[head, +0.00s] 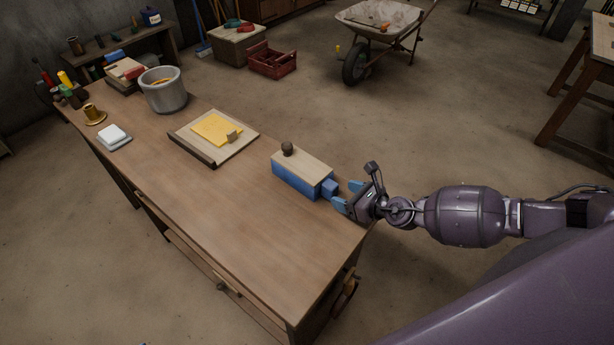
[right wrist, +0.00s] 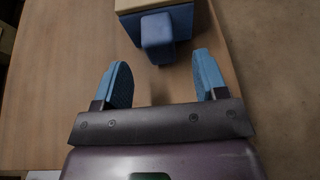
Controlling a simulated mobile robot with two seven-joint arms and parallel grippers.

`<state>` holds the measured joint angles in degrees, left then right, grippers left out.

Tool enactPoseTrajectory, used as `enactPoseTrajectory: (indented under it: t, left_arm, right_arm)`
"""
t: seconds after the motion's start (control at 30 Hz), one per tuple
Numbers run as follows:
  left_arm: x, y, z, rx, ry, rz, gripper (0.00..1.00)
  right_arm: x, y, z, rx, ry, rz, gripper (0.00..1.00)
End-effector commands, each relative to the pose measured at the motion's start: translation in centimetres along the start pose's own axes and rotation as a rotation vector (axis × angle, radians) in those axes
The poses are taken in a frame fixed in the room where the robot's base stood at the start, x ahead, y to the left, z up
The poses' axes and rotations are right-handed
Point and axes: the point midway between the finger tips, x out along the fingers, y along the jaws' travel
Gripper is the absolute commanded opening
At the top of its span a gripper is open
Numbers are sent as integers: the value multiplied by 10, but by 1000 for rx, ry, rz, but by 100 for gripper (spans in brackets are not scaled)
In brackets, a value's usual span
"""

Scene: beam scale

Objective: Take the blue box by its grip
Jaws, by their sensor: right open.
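The blue box (head: 296,178) lies on the wooden workbench near its right end, with a pale wooden top and a dark round knob. Its blue block-shaped grip (head: 329,187) sticks out from the end facing my right gripper. My right gripper (head: 345,195) is open, its blue fingers pointing at the grip. In the right wrist view the grip (right wrist: 157,38) is ahead of the open fingers (right wrist: 160,82), roughly between their lines, with a small gap. Most of the box (right wrist: 185,22) is cut off at the top there. My left gripper is not in view.
The workbench (head: 190,180) also holds a board (head: 205,150) with a yellow sheet, a grey pot (head: 163,92), a white block (head: 112,134) and a brass piece (head: 94,115). A wheelbarrow (head: 380,22) and a red crate (head: 272,62) stand on the floor behind.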

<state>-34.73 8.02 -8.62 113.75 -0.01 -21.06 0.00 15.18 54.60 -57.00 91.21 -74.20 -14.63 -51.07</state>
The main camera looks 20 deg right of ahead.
Motion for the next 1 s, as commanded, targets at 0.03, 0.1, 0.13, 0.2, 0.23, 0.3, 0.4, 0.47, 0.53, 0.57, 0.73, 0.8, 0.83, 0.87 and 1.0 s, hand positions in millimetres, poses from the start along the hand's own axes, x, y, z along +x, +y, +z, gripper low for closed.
enactPoseTrajectory:
  t: [0.03, 0.1, 0.13, 0.2, 0.23, 0.3, 0.4, 0.47, 0.53, 0.57, 0.73, 0.8, 0.83, 0.87, 1.0]
  left_arm:
    - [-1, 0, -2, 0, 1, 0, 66]
    - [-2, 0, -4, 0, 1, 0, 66]
    - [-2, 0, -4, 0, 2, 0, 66]
    - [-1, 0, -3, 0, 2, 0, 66]
    - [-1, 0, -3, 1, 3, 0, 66]
    - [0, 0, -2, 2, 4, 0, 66]
    - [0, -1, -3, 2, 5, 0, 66]
    - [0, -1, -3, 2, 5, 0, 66]
    - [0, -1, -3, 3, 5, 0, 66]
    - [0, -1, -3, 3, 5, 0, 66]
    - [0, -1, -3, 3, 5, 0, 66]
    - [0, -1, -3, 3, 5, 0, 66]
    - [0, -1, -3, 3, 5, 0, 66]
    - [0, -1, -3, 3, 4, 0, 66]
    - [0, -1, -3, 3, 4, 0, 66]
  right_arm:
    - [7, 0, 4, -1, -2, 0, 66]
    - [17, 1, 7, 1, -3, 1, 66]
    - [21, 0, 7, 1, -2, 0, 66]
    - [31, 0, 6, 0, -1, 0, 66]
    - [34, 1, 6, 0, -1, 1, 66]
    - [40, 0, 6, 0, -1, 0, 66]
    - [45, 0, 6, 1, 0, 0, 66]
    - [45, 0, 6, 2, 0, 0, 66]
    - [45, 0, 6, 2, 0, 0, 66]
    - [45, 0, 6, 2, 0, 0, 66]
    - [45, 0, 6, 2, 0, 0, 51]
    - [45, 0, 6, 2, 0, 0, 40]
    - [45, 0, 6, 2, 0, 0, 35]
    - [45, 0, 6, 2, 0, 0, 31]
    - [45, 0, 6, 2, 0, 0, 9]
